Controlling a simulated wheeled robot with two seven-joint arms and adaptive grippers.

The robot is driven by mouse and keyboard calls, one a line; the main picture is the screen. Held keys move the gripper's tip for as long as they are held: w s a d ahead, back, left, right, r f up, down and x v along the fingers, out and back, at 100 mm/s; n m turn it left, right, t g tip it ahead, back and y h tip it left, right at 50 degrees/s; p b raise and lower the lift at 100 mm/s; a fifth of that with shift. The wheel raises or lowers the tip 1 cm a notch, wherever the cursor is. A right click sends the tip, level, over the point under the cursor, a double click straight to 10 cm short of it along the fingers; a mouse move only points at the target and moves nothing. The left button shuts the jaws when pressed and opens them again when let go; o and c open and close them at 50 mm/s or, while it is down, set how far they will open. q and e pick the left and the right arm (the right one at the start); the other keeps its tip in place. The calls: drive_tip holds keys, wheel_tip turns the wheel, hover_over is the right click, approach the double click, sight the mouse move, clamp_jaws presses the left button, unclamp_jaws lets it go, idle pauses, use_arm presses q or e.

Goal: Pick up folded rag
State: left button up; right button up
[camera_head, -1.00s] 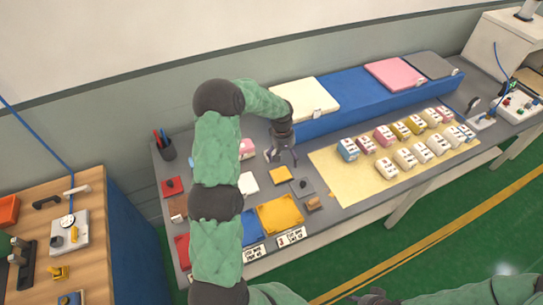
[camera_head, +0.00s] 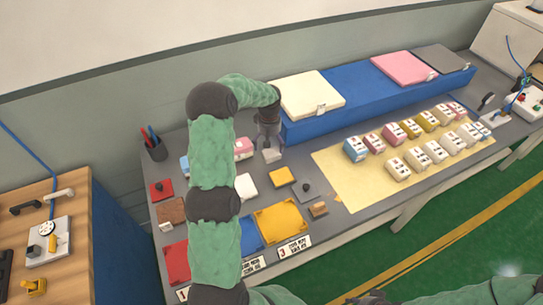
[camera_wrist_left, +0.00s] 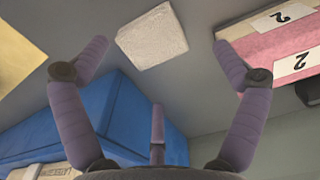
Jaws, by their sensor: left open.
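The folded rag (camera_head: 272,156) is a small off-white square pad lying on the grey table, below my left gripper. It shows with a rough cloth texture in the left wrist view (camera_wrist_left: 152,36), beyond the fingers. My left gripper (camera_head: 268,143) points down close to the rag in the head view; its purple fingers (camera_wrist_left: 158,80) are spread apart and hold nothing. Whether any finger touches the rag cannot be told. My right gripper (camera_head: 367,298) shows only as a dark bit at the bottom edge of the head view.
A pink box (camera_head: 243,149) stands left of the rag. A long blue bench (camera_head: 365,100) with pads on it runs behind. A yellow block (camera_head: 282,176), a white square (camera_head: 246,187) and a yellow tray (camera_head: 279,221) lie in front. Several small labelled blocks stand on the cream mat (camera_head: 340,179).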

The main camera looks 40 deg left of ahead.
sight(272, 153)
use_arm(q)
drive_tip(key=f, duration=0.2)
drive_tip(key=d+f+b, duration=0.1)
drive_tip(key=f, duration=0.2)
drive_tip(key=shift+f, duration=0.1)
drive_tip(key=c, duration=1.1)
